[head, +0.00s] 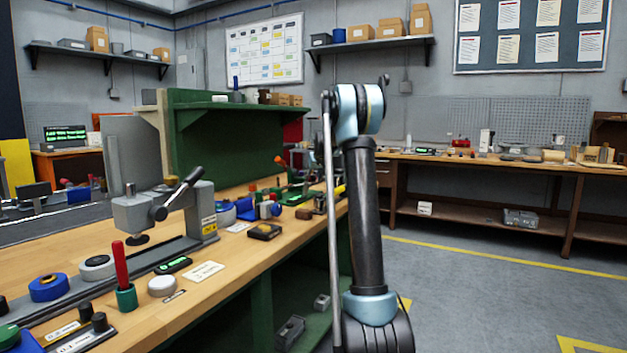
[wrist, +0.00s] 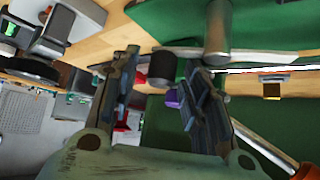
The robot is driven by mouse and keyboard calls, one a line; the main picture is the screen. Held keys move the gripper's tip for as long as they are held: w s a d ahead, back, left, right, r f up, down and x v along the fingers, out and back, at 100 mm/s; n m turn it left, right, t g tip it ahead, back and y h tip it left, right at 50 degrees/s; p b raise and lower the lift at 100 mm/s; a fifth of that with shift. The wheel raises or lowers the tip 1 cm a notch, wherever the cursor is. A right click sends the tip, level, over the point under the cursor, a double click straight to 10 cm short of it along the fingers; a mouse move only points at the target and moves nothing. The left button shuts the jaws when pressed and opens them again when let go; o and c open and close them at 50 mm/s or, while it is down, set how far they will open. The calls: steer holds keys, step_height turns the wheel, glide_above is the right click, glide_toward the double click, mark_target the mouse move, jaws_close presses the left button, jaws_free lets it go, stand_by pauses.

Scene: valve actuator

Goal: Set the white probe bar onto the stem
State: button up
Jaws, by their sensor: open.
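My gripper (wrist: 168,62) is open in the wrist view, its two dark fingers spread apart with nothing clearly held. A dark cylinder (wrist: 162,68) shows between the fingers; I cannot tell how far beyond them it is. A grey metal cylinder (wrist: 217,35) shows above the right finger, against green. A pale, narrow bar-like strip (wrist: 250,55) runs across behind it; I cannot tell whether it is the white probe bar. I cannot make out the stem for certain. In the head view my arm hides the gripper and part of the bench behind it.
The wooden bench (head: 255,258) carries a grey press (head: 140,212), a red-handled tool in a green cup (head: 125,297), a white puck (head: 162,286) and several small parts. A green shelf panel (head: 225,150) rises behind. Open floor (head: 480,300) lies at right.

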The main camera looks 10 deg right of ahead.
jaws_close()
steer(key=shift+d, duration=0.1)
steer(key=shift+s, duration=0.15)
steer(key=shift+s+m+h, duration=0.1)
steer(key=shift+m+h, duration=0.3)
steer(key=shift+m, duration=0.1)
steer(key=m+h, duration=0.1)
steer(key=m, duration=0.1)
steer(key=s+m+h, duration=0.1)
steer(key=m+h, duration=0.1)
steer(key=s+m+h, duration=0.1)
steer(key=shift+s+d+m+g, duration=0.2)
steer(key=shift+m+g, duration=0.1)
steer(key=shift+m, duration=0.1)
steer(key=m+h, duration=0.1)
steer(key=s+m+g+h, duration=0.1)
steer(key=m, duration=0.1)
steer(key=shift+s+a+g+h, duration=0.2)
steer(key=shift+g+h, duration=0.1)
steer(key=shift+s+a+f+m+g+h, duration=0.1)
steer(key=shift+s+m+g+h, duration=0.2)
steer(key=shift+m, duration=0.4)
steer(key=shift+s+a+r+m+g+h, duration=0.15)
steer(key=shift+m+g+h, duration=0.25)
steer(key=shift+m, duration=0.3)
steer(key=shift+s+a+f+m+g+h, duration=0.15)
steer(key=shift+s+m+g+h, duration=0.2)
steer(key=shift+m, duration=0.35)
